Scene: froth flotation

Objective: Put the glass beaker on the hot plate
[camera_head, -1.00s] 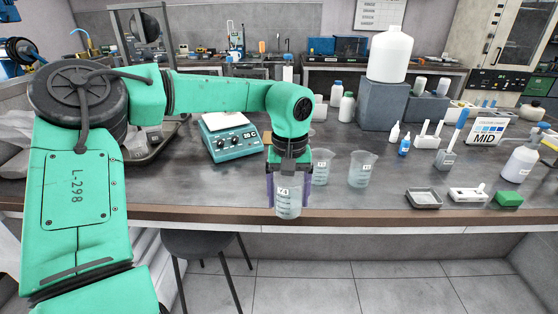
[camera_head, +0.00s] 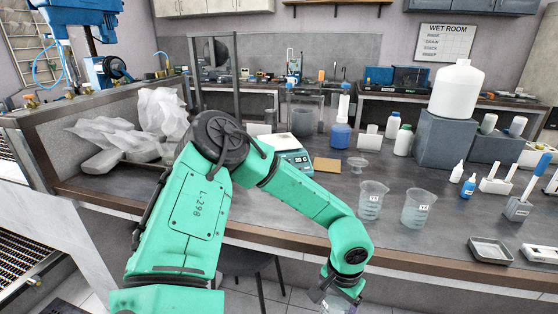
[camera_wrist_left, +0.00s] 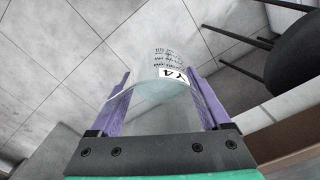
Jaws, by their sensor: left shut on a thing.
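My left gripper (camera_head: 343,286) is shut on a clear glass beaker (camera_head: 334,304) at the bottom edge of the head view, which cuts off most of the beaker. In the left wrist view the purple fingers (camera_wrist_left: 160,92) grip the beaker (camera_wrist_left: 166,62) from both sides; its label and printed marks show, with floor tiles behind it. The hot plate (camera_head: 290,144), teal with a pale top, stands on the bench farther back and left of the gripper. My right gripper is out of view.
Two more beakers (camera_head: 371,200) (camera_head: 416,208) stand on the bench (camera_head: 330,220) right of my forearm. A blue wash bottle (camera_head: 341,135), a tan square (camera_head: 326,165) and a small glass dish (camera_head: 358,166) are near the hot plate. A stool (camera_head: 245,262) stands below the bench edge.

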